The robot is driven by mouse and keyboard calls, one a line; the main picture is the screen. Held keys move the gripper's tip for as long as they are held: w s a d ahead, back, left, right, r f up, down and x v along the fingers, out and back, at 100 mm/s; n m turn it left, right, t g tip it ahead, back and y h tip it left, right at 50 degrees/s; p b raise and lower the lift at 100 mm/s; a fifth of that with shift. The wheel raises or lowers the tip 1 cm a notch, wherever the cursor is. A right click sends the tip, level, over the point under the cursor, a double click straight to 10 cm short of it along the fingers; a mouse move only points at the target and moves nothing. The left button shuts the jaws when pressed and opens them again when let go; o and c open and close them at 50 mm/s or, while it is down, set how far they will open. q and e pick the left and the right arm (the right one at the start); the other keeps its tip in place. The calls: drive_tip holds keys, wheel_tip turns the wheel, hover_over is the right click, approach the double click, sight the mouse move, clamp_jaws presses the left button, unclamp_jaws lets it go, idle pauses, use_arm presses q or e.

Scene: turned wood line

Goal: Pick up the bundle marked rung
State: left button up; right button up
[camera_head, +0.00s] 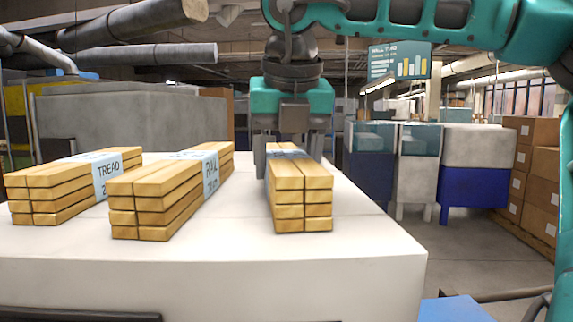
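Three bundles of stacked wooden slats with pale blue bands lie on a white table (350,262). The left bundle (50,192) is marked TREAD. The middle bundle (150,205) has a band that seems to read RAIL. The right bundle (301,196) has a band whose marking I cannot read under the gripper. My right gripper (288,165) points down over the far part of the right bundle, one finger on each side of it. I cannot tell whether the fingers press on it. The right bundle rests on the table. My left gripper is not in view.
The TREAD and middle bundles stand close together, with a clear gap between the middle and right bundles. Cardboard boxes (540,180) are stacked at the far right. Blue and grey bins (475,165) stand behind the table. The table's right front is bare.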

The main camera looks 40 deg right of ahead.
sight(286, 154)
wheel_tip(286, 154, up, 20)
drive_tip(key=p, duration=0.3)
drive_tip(key=shift+p, duration=0.35)
drive_tip(key=shift+a, duration=0.15)
